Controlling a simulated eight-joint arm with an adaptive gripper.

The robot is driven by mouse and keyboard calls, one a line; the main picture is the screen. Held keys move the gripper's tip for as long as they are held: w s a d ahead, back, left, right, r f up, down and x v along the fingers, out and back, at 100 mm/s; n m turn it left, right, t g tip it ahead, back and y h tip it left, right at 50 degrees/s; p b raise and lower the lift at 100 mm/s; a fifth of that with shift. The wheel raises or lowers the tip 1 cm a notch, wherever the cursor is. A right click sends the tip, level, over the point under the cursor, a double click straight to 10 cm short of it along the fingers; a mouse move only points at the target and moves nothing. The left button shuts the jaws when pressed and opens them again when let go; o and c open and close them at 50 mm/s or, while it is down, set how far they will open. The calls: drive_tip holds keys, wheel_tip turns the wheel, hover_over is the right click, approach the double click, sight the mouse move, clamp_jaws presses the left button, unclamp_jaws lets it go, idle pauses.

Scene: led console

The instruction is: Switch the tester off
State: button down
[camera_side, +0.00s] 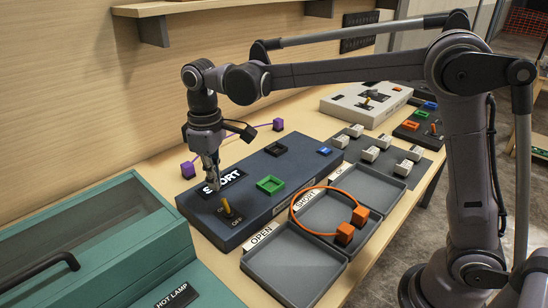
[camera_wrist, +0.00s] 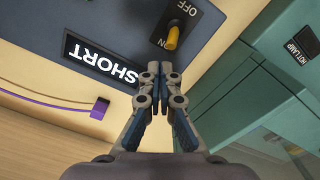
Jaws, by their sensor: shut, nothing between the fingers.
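The tester (camera_side: 290,172) is a dark blue-grey box on the table. Its sign (camera_side: 226,180) reads SHORT in lit white letters, also seen in the wrist view (camera_wrist: 105,62). Its yellow toggle lever (camera_side: 226,207) stands on a dark plate marked ON and OFF. In the wrist view the lever (camera_wrist: 172,38) points toward the ON mark. My gripper (camera_side: 214,181) is shut and empty, above the tester beside the sign. In the wrist view my fingertips (camera_wrist: 160,69) are close to the lever, with a gap between them in the picture.
A teal hot lamp box (camera_side: 95,245) stands at the left. Grey trays (camera_side: 290,265) line the tester's front; an orange cable (camera_side: 325,190) with orange ends lies in the SHORT tray. A purple cable (camera_side: 230,140) lies behind. Green (camera_side: 270,184) and blue sockets sit on the tester.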

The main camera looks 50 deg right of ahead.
drive_tip(key=shift+f, duration=1.55)
drive_tip(key=shift+s, duration=1.1)
drive_tip(key=shift+r, duration=0.1)
idle(0.3)
wheel_tip(320, 180, up, 7)
drive_tip(key=shift+w, duration=0.45)
idle(0.4)
drive_tip(key=s+d+f+m+t, duration=0.3)
drive_tip(key=s+d, duration=0.4)
drive_tip(key=s, duration=0.1)
drive_tip(key=s+d+f+m+t, duration=0.3)
drive_tip(key=s+d+t, duration=0.1)
drive_tip(key=s+d, duration=0.4)
drive_tip(key=shift+s+d+f, duration=0.15)
drive_tip(key=shift+s+d, duration=0.05)
drive_tip(key=shift+d, duration=0.05)
